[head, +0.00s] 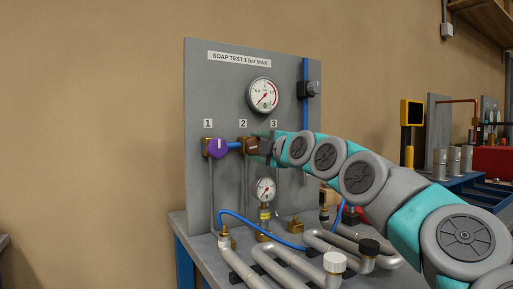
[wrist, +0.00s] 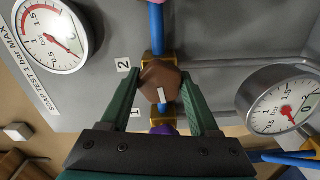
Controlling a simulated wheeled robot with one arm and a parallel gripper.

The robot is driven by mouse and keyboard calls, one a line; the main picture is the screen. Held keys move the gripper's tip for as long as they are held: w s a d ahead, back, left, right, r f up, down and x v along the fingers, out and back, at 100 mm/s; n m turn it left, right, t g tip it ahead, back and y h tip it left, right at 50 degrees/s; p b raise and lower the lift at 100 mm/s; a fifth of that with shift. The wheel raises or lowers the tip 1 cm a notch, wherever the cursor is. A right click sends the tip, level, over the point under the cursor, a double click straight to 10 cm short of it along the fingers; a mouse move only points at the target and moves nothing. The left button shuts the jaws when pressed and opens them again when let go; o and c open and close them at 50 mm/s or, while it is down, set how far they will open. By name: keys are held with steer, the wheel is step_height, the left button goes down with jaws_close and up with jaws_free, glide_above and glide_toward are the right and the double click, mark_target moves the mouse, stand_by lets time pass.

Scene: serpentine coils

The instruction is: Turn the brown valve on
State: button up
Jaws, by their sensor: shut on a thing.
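The brown valve (wrist: 159,80) has a hexagonal knob with a white mark, and sits on a brass body by the number 2 label in the wrist view. In the head view the brown valve (head: 253,147) is partly covered by my gripper. My gripper (wrist: 160,88) has its two green fingers on either side of the brown knob, shut on it. In the head view my gripper (head: 264,146) reaches the panel from the right. The white mark on the knob points roughly along the blue pipe in the wrist view.
A purple valve (head: 217,148) sits left of the brown one on the grey panel (head: 227,85). A large gauge (head: 262,96) is above and a small gauge (head: 265,189) below. Silver coils (head: 285,265) and a blue hose (head: 262,232) lie on the bench in front.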

steer(key=n, duration=0.4)
steer(key=shift+n, duration=0.3)
steer(key=n, duration=0.3)
steer(key=shift+n, duration=0.4)
steer(key=n, duration=0.5)
steer(key=shift+s+a+n, duration=0.1)
steer(key=shift+a+n, duration=0.05)
steer(key=shift+n, duration=0.25)
steer(key=shift+f+n, duration=0.15)
steer(key=shift+n, duration=0.75)
steer(key=o, duration=1.4)
